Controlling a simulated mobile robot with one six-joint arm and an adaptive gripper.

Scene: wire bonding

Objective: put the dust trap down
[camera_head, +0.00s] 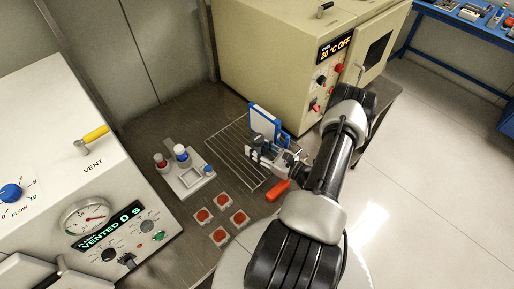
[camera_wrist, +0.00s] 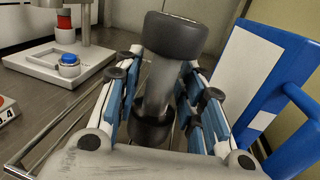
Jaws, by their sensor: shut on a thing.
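My gripper (camera_head: 268,156) is shut on a grey, waisted cylinder with black ends, which I take to be the dust trap (camera_wrist: 162,85). It stands between the blue-padded fingers in the wrist view, its wide black end towards the top. In the head view the dust trap (camera_head: 259,142) shows small above the fingers, over the wire rack (camera_head: 222,150). Whether its lower end touches the rack cannot be told.
A blue and white panel with a handle (camera_head: 264,120) stands close behind my gripper. A grey stand with red and blue parts (camera_head: 187,182) is to the left. Several red-topped square pieces (camera_head: 221,236) and a red handle (camera_head: 278,190) lie nearer. A cream oven (camera_head: 262,50) stands behind.

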